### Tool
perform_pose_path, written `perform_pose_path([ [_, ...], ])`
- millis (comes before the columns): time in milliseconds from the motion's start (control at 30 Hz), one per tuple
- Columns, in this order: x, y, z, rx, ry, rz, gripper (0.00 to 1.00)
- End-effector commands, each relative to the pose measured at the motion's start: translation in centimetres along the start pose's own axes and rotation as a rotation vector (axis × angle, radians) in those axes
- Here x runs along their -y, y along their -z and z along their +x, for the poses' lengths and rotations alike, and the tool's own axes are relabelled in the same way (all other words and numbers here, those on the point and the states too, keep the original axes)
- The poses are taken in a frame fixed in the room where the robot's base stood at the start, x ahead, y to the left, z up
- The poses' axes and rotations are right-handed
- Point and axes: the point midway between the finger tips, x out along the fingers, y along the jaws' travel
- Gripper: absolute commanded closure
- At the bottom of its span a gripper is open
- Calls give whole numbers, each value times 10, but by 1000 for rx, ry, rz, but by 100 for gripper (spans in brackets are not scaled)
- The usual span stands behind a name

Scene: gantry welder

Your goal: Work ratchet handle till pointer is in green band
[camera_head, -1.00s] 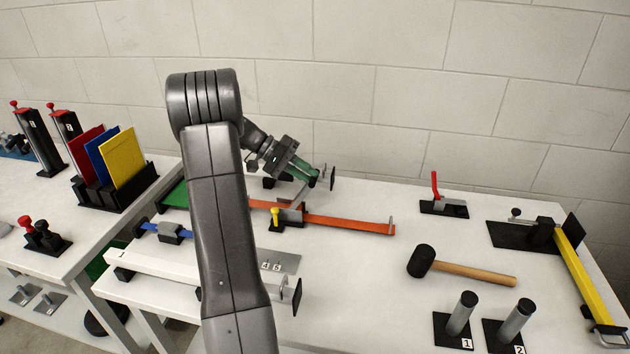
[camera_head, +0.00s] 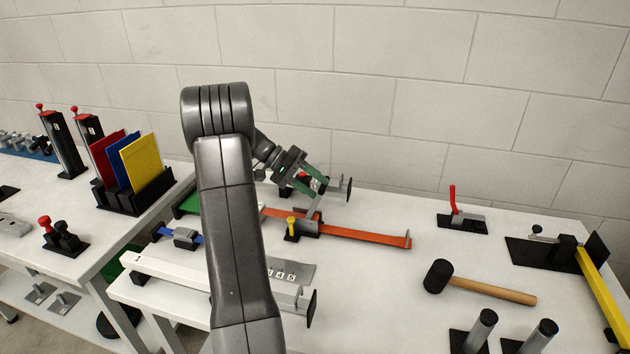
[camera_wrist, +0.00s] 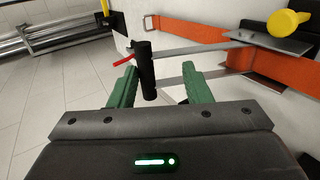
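The ratchet strap (camera_head: 365,234) is an orange band along the table, with a yellow knob (camera_head: 291,222) beside its grey ratchet. The grey ratchet handle (camera_head: 315,208) rises from the strap toward my gripper (camera_head: 309,180). In the wrist view, the handle's black grip (camera_wrist: 147,72) stands between the green fingertips of my gripper (camera_wrist: 159,80). The fingers are apart, with a visible gap on the right and the left finger close to the grip. A thin red piece (camera_wrist: 122,63) shows left of the grip; I cannot tell if it is the pointer. I cannot make out a green band.
A black end plate (camera_head: 348,188) stands just right of the fingers. A white beam (camera_head: 165,272) lies in front. A mallet (camera_head: 480,287), a red-handled clamp (camera_head: 453,205) and a yellow bar (camera_head: 600,290) are to the right. Open tabletop lies between the strap and mallet.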

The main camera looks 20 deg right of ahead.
Motion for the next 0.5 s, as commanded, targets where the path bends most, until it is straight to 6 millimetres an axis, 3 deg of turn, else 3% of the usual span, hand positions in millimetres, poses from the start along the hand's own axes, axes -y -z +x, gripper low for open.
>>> perform_pose_path([
  [500, -1, 1, 0, 0, 4, 3, 62],
])
